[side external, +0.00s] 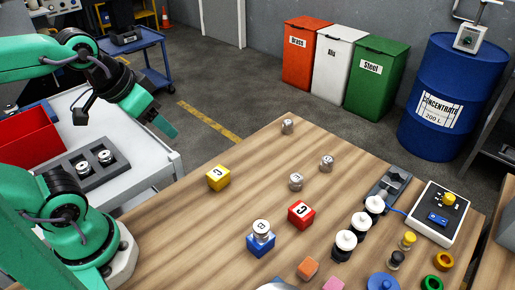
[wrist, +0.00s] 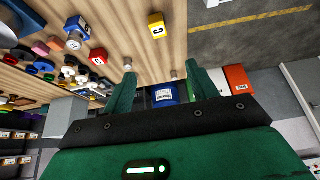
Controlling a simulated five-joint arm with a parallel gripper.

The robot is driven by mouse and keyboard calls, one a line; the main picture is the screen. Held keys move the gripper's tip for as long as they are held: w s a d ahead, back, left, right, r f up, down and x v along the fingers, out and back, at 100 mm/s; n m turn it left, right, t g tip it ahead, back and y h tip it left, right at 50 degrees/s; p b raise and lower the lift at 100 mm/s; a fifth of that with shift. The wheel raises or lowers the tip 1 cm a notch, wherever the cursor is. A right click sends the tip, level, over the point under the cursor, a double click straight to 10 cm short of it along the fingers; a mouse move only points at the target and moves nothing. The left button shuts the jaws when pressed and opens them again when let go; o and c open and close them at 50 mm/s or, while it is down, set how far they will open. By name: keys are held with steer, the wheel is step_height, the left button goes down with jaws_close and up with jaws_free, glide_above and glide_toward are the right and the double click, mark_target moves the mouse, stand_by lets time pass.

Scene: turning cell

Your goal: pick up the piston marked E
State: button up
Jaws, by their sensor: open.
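Several small silver metal pistons stand on the wooden table in the side view: a far one (side external: 287,127), a right one (side external: 327,163), a middle one (side external: 296,182), and one on a blue block (side external: 262,230). Their top marks are too small to read surely, so I cannot tell which is E. Two pistons show near the fingertips in the wrist view, one by the left finger (wrist: 128,65) and one by the right (wrist: 174,74). My gripper (side external: 168,130) is open and empty, in the air left of the table; its green fingers (wrist: 160,70) are spread apart.
A yellow block (side external: 218,178) and a red block (side external: 301,214) stand on the table. White-topped black parts (side external: 345,243), a control box (side external: 440,212) and small coloured parts crowd the right front. A grey cart with a red bin (side external: 25,140) is at left.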

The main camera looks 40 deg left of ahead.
steer(key=shift+w, duration=0.1)
steer(key=n+g, duration=0.5)
steer(key=g, duration=0.1)
glide_above(297, 178)
steer(key=f, duration=1.5)
steer(key=shift+a+f, duration=0.25)
steer(key=shift+f, duration=0.15)
steer(key=shift+d+f, duration=0.2)
steer(key=shift+f, duration=1.5)
steer(key=shift+f, duration=0.1)
